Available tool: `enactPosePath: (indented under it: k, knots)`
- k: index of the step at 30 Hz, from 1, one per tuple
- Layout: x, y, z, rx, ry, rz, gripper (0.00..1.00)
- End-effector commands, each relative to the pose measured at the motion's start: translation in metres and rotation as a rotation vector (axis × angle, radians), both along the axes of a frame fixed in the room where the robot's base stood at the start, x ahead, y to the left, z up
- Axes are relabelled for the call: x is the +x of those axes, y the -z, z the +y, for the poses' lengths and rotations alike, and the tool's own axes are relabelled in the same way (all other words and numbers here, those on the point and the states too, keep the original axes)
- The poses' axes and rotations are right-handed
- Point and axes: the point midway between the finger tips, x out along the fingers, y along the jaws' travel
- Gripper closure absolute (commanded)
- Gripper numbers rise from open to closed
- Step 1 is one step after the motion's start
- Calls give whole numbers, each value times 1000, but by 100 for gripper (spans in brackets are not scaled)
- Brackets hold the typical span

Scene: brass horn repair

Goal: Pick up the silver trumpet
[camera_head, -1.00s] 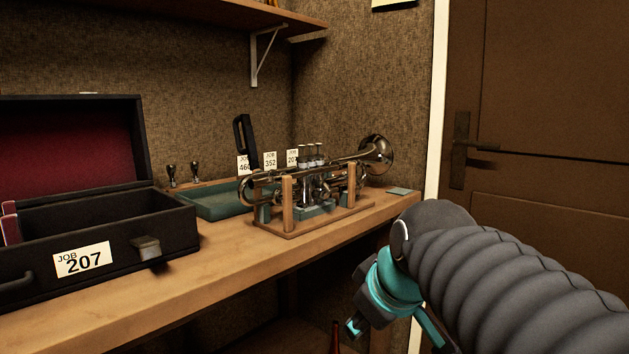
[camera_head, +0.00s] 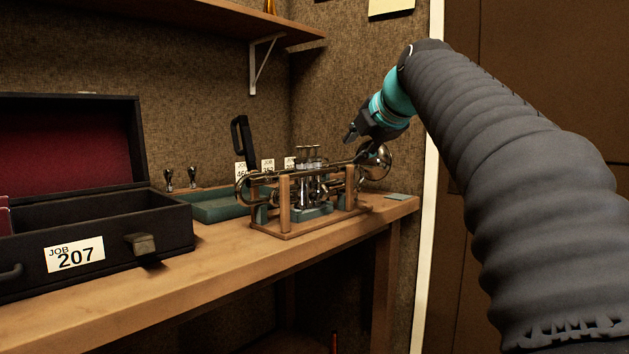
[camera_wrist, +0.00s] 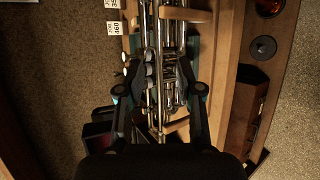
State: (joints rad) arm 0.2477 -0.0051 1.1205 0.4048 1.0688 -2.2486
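The silver trumpet (camera_head: 343,169) lies in a wooden rack (camera_head: 284,209) on the bench, its bell (camera_head: 378,161) at the right and its valves standing up near the middle. My gripper (camera_head: 354,143) is in the air above the bell end of the trumpet, tilted down to the left. In the wrist view my gripper (camera_wrist: 160,90) is open, with its two fingers spread wide. The trumpet's tubes (camera_wrist: 150,45) and valves run between the fingers in that view, below them. The fingers hold nothing. Part of the trumpet is hidden behind the rack posts.
An open black case (camera_head: 165,222) tagged JOB 207 stands at the left of the bench (camera_head: 190,262). A shelf (camera_head: 200,20) overhangs the back. The bench front between case and rack is clear.

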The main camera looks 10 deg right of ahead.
Motion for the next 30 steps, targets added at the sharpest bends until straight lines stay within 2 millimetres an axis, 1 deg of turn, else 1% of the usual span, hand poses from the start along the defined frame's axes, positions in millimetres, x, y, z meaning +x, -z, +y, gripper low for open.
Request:
enactPosePath:
  k: [3, 9, 13, 20, 30]
  knots:
    - [19, 12, 4, 2, -2, 4, 64]
    - [48, 30, 9, 2, -1, 4, 64]
    - [58, 36, 10, 2, 1, 3, 64]
    - [68, 41, 12, 3, 0, 3, 64]
    - [105, 60, 18, 2, 1, 3, 64]
